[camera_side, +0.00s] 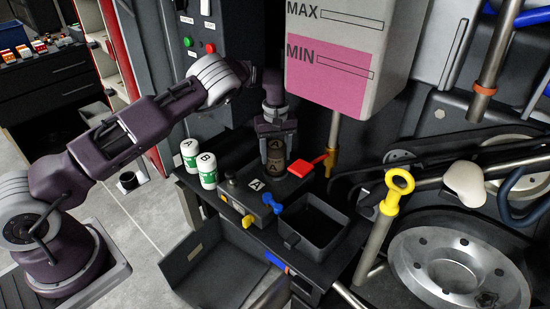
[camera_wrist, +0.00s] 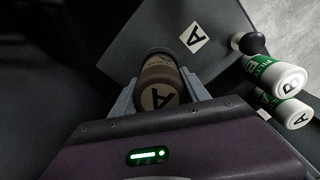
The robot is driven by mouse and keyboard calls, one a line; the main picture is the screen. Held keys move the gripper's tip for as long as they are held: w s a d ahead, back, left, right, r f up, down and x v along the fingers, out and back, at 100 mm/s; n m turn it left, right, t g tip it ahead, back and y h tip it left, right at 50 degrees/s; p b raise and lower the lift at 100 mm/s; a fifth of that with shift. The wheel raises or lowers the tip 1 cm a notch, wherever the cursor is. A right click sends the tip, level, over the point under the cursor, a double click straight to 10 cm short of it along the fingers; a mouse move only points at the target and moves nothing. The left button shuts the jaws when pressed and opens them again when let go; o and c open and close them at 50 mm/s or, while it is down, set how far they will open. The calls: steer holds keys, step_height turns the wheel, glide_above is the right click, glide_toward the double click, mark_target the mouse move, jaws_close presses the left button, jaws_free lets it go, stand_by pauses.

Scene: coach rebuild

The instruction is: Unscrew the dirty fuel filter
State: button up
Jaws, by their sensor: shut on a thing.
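The dirty fuel filter (camera_side: 276,157) is a brown, grimy cylinder marked A. It stands upright on the dark filter block (camera_side: 235,190), beside a white label with an A (camera_side: 257,184). My gripper (camera_side: 275,140) is above it with its fingers down around it. In the wrist view the filter (camera_wrist: 160,90) sits between both fingers of my gripper (camera_wrist: 163,92), which are shut on it. The foot of the filter is partly hidden, so I cannot tell whether it is still threaded in. Two clean white and green filters, A (camera_side: 190,155) and B (camera_side: 207,170), stand to the left.
A red lever (camera_side: 312,166) is close right of the filter. A yellow tap (camera_side: 248,221) and a blue tap (camera_side: 271,202) are on the block's front. An open black tray (camera_side: 313,228) stands in front right. The white tank (camera_side: 345,50) hangs above right.

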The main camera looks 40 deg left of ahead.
steer(key=n, duration=0.6)
steer(key=shift+r, duration=0.2)
steer(key=shift+w+n, duration=0.1)
steer(key=shift+n, duration=0.6)
jaws_close()
steer(key=n, duration=0.4)
steer(key=shift+r, duration=0.15)
steer(key=shift+n, duration=0.6)
steer(key=n, duration=0.3)
steer(key=shift+r, duration=0.1)
steer(key=n, duration=0.3)
steer(key=shift+w+r, duration=0.1)
